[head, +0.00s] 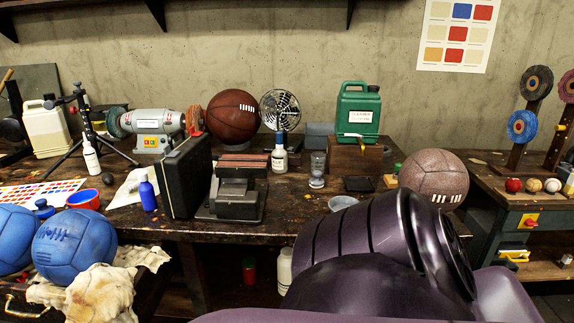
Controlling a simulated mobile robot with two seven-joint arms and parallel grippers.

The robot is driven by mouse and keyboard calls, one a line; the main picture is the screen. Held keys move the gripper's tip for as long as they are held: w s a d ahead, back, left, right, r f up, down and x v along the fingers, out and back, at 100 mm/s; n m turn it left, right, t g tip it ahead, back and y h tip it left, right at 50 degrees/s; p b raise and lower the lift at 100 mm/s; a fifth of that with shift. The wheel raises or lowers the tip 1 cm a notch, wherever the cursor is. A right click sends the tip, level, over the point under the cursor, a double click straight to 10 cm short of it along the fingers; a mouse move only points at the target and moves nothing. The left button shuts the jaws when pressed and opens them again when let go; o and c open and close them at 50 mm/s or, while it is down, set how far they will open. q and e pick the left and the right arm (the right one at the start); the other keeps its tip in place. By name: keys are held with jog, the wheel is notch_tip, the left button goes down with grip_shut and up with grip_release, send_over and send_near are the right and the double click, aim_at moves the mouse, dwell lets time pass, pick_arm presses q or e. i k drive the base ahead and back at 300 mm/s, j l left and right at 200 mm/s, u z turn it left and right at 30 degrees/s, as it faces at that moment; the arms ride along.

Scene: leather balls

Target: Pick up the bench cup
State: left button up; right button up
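Several small vessels stand on the dark wooden workbench (290,222), and I cannot tell for certain which is the bench cup. A clear upright tumbler (317,168) stands near the middle, in front of a wooden block. A low red cup (84,199) with blue inside stands at the left, near a blue ball. A shallow pale bowl (342,202) sits by the front edge, just behind my purple arm. That arm fills the lower right, and neither gripper shows.
A black case (186,178) and a dark press-like tool (235,190) stand left of the tumbler. A green jug (358,112) sits on a wooden block (354,156). A brown ball (434,176) lies to the right. Bare bench shows in front of the tumbler.

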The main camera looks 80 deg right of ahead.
aim_at(317, 159)
jog(key=z, duration=2.7)
